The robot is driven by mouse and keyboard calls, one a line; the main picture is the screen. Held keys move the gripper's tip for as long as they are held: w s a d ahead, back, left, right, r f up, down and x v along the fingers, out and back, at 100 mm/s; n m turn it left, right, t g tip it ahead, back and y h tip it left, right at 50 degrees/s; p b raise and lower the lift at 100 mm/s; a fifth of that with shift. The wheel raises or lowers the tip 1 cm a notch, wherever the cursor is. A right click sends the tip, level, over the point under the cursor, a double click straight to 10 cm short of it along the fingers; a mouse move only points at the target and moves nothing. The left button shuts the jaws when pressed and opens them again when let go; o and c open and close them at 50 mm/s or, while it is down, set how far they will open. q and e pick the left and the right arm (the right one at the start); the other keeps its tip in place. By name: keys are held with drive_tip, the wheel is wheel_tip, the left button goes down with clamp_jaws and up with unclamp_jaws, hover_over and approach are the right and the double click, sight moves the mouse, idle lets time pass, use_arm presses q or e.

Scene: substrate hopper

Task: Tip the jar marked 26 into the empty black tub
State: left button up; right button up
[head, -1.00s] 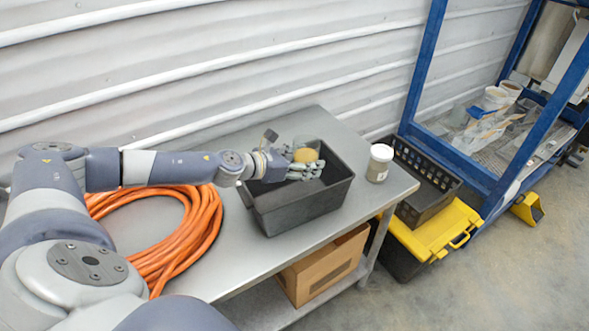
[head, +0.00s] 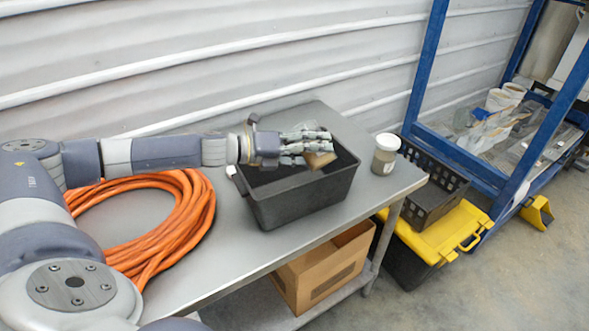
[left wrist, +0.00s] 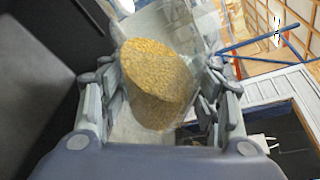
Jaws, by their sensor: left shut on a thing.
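My left gripper (head: 316,147) is shut on a clear jar (head: 320,160) and holds it tilted over the black tub (head: 305,199). In the left wrist view the jar (left wrist: 158,82) sits between the fingers, with yellow-tan grains in it. The fingers hide part of the jar, and no number on it can be read. The tub stands open on the metal table, and the part of its inside that shows is dark. The arm and gripper hide part of it. My right gripper is not in view.
A second jar with a white lid (head: 384,154) stands on the table (head: 225,262) right of the tub. A coiled orange hose (head: 190,215) lies left of it. A ribbed wall (head: 200,60) rises behind. A cardboard box (head: 322,270) is on the lower shelf.

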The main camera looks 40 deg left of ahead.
use_arm(q)
drive_tip(key=n+b, duration=0.1)
drive_tip(key=b, duration=0.1)
drive_tip(key=f+n+h+b, duration=0.1)
drive_tip(key=n+b, duration=0.1)
drive_tip(key=f+n+t+h+b, duration=0.1)
drive_tip(key=b, duration=0.1)
drive_tip(key=shift+w+a+f+n, duration=0.1)
drive_tip(key=shift+a+f+n, duration=0.15)
drive_tip(key=shift+n, duration=0.15)
drive_tip(key=n+b, duration=0.1)
drive_tip(key=a+r+n+t+b, duration=0.1)
drive_tip(key=n, duration=0.1)
drive_tip(key=shift+w+h, duration=0.15)
drive_tip(key=shift+h, duration=0.25)
drive_tip(key=shift+w+a+r+n+t, duration=0.1)
drive_tip(key=shift+a+r+n+t, duration=0.15)
drive_tip(key=shift+r+n, duration=0.25)
drive_tip(key=shift+a+r+n+t, duration=0.1)
drive_tip(key=shift+r+n+t, duration=0.2)
drive_tip(key=shift+n, duration=0.3)
